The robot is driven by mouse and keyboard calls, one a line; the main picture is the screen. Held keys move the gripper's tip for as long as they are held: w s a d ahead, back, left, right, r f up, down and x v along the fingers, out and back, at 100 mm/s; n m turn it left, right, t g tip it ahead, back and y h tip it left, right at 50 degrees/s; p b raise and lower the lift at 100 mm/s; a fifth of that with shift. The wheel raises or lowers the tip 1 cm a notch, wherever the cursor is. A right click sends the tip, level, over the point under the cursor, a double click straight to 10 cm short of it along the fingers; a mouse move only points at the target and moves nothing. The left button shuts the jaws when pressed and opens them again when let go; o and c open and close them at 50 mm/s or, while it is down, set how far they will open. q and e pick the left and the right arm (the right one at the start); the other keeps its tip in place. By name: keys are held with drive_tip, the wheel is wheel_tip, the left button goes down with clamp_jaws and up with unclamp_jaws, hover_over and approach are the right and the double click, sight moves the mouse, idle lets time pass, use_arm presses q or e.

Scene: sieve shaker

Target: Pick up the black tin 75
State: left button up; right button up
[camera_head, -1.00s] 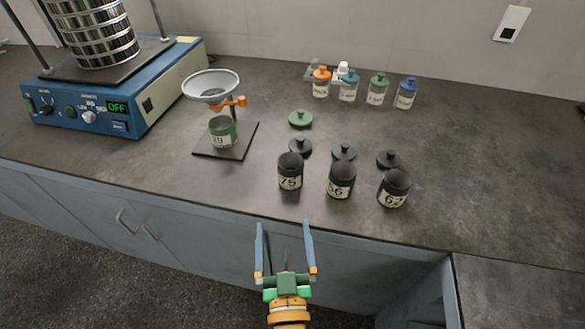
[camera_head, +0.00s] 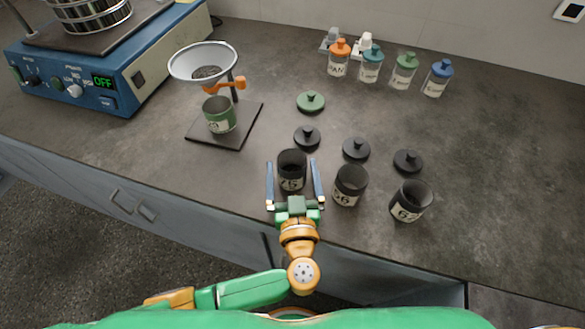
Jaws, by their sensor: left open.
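The black tin 75 (camera_head: 292,166) stands upright and open-topped near the front edge of the counter. Its white label is partly hidden low down by my gripper. My left gripper (camera_head: 294,177) is open, with one blue-grey finger on each side of the tin. A small gap shows between each finger and the tin; I cannot tell the exact height of the fingers. My right gripper is not seen.
Black tins 56 (camera_head: 349,185) and 62 (camera_head: 410,201) stand to the right. Black lids (camera_head: 307,137) lie behind the tins. A green tin (camera_head: 219,114) sits under a funnel (camera_head: 203,62). Several bottles (camera_head: 404,71) stand at the back. A blue shaker (camera_head: 120,62) is at the left.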

use_arm(q)
drive_tip(key=shift+s, duration=0.15)
drive_tip(key=c, duration=1.4)
